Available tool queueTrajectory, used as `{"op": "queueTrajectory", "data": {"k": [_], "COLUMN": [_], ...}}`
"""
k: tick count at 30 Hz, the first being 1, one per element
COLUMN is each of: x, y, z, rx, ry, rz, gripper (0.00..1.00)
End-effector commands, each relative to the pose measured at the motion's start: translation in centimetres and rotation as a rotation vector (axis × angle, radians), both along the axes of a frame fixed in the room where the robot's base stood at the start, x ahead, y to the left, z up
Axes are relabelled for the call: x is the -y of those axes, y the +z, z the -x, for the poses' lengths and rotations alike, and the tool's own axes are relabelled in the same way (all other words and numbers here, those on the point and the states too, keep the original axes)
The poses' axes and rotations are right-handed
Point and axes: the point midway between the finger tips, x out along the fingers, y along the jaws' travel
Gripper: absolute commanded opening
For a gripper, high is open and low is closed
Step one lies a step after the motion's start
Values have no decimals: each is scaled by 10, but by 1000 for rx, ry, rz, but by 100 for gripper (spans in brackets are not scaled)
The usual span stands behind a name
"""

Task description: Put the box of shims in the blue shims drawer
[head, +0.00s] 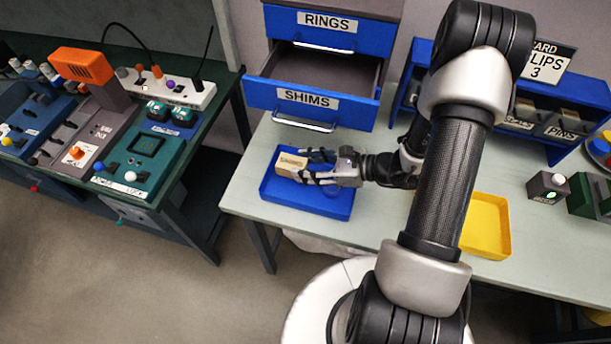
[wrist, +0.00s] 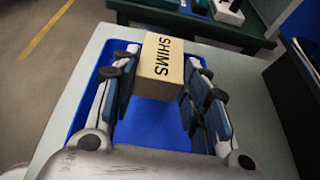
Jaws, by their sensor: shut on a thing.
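The box of shims (head: 291,164) is a small tan box; its SHIMS label shows in the wrist view (wrist: 160,68). My gripper (head: 305,168) is shut on it, with a finger on each side of the box, over the blue tray (head: 335,206). I cannot tell whether the box touches the tray floor. In the wrist view the fingers (wrist: 158,85) flank the box. The blue SHIMS drawer (head: 350,108) is pulled open in the cabinet behind the tray. Its visible inside looks empty.
The closed RINGS drawer (head: 365,36) is above the open one. A yellow tray (head: 487,225) is right of my arm. A blue shelf with bins (head: 560,128) stands at the back right. A green bench with devices (head: 150,160) is at left.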

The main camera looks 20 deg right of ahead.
Motion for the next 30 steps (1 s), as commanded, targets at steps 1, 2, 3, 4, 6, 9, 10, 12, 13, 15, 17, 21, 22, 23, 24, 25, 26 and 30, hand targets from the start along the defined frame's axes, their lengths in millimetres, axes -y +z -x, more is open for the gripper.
{"op": "queueTrajectory", "data": {"k": [1,2,3,4,6,9,10,12,13,15,17,21,22,23,24,25,26,30], "x": [0,0,0,0,0,0,0,0,0,0,0,0,0,0,0,0,0,0], "y": [-5,-8,-13,-18,-30,-44,-45,-45,-45,-44,-44,-49,-50,-50,-49,-49,-49,-48], "z": [0,0,0,0,0,0,0,0,0,0,0,0,0,0,0,0,0,0], "rx": [-1,-1,-1,-1,-2,0,0,1,1,1,1,1,1,1,1,1,1,1], "ry": [1,1,1,1,1,1,1,0,0,0,0,0,0,0,0,0,0,0], "rz": [-1,-1,-1,-1,-2,-1,-1,0,0,0,1,1,1,1,1,1,1,1], "gripper": [16,16,16,16,16,16,16,16,16,16,16,16,16,42,44,46,48,58]}}
